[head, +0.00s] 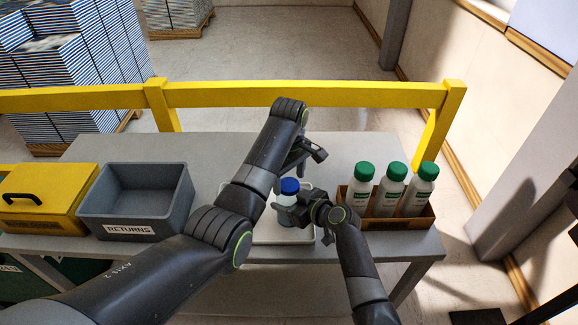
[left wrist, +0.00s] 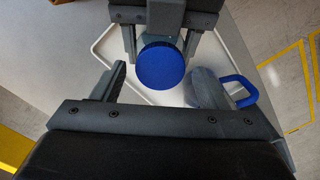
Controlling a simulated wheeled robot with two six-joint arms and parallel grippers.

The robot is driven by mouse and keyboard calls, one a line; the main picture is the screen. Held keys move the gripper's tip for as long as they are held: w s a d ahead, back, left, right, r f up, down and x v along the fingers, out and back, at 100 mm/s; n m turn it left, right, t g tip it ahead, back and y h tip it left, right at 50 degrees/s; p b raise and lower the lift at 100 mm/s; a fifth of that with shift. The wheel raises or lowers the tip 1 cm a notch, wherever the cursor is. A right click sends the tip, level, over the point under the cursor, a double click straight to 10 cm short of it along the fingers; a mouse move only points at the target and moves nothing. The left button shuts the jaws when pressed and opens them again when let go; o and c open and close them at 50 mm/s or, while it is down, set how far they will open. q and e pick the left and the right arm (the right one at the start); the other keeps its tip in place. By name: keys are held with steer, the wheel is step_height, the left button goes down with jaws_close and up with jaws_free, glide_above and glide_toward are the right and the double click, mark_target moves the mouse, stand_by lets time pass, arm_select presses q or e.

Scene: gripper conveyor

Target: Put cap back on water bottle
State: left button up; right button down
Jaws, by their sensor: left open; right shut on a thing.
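A pale bottle (head: 287,200) with a blue cap (head: 289,186) at its top stands upright over a white tray (head: 262,236). My right gripper (head: 288,212) is shut on the bottle below the cap. My left gripper (head: 300,162) is open just above and behind the cap. In the left wrist view the round blue cap (left wrist: 161,66) shows from above, between and beyond my left fingers and apart from them. My right gripper's fingers show on both sides of it there.
A cardboard box (head: 392,224) with green-capped bottles (head: 389,190) stands close on the right. A grey bin (head: 137,198) labelled RETURNS and a yellow box (head: 42,205) stand left. A blue loop (left wrist: 241,91) shows beside my left finger. A yellow rail (head: 240,95) runs behind the table.

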arm_select(q)
steer(key=shift+f, duration=0.6)
steer(key=c, duration=1)
steer(key=m, duration=0.9)
steer(key=shift+m, duration=0.4)
steer(key=o, duration=1.1)
steer(key=shift+c, duration=0.2)
